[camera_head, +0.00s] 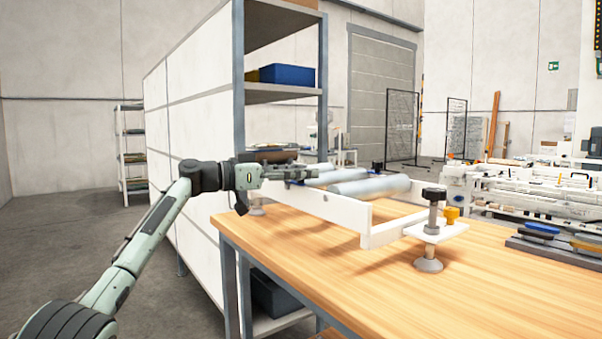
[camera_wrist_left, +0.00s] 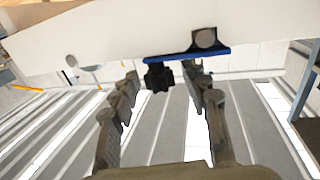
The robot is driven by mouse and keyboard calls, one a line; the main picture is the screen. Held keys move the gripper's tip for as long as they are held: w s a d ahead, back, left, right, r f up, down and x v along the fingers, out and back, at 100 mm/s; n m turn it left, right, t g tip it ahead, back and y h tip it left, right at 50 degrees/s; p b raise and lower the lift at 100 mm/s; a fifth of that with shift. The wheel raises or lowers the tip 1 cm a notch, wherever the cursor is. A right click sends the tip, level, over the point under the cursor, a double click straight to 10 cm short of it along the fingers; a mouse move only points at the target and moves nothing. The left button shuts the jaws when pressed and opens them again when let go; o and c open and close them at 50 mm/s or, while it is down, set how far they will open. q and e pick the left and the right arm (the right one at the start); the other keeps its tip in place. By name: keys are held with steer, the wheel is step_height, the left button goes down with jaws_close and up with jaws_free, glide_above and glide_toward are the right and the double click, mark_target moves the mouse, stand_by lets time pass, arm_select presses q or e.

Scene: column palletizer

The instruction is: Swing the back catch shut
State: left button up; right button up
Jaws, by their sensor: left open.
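The white roller frame (camera_head: 340,212) stands on the wooden table, with grey-white rollers (camera_head: 368,187) across it. In the left wrist view a blue flat bar (camera_wrist_left: 183,54), probably the back catch, lies along the frame's white edge (camera_wrist_left: 110,38). It has a round grey pivot (camera_wrist_left: 206,38) near one end and a black knob (camera_wrist_left: 158,77) near the other. My left gripper (camera_head: 308,173) is at the far left end of the frame. In the wrist view its open fingers (camera_wrist_left: 163,86) lie either side of the knob; contact cannot be told. My right gripper is out of view.
The frame's near corner has a black-topped clamp post (camera_head: 434,210) and an orange knob (camera_head: 451,214). A tall shelf unit (camera_head: 237,120) stands close behind my left arm.

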arm_select(q)
steer(key=v, duration=1.2)
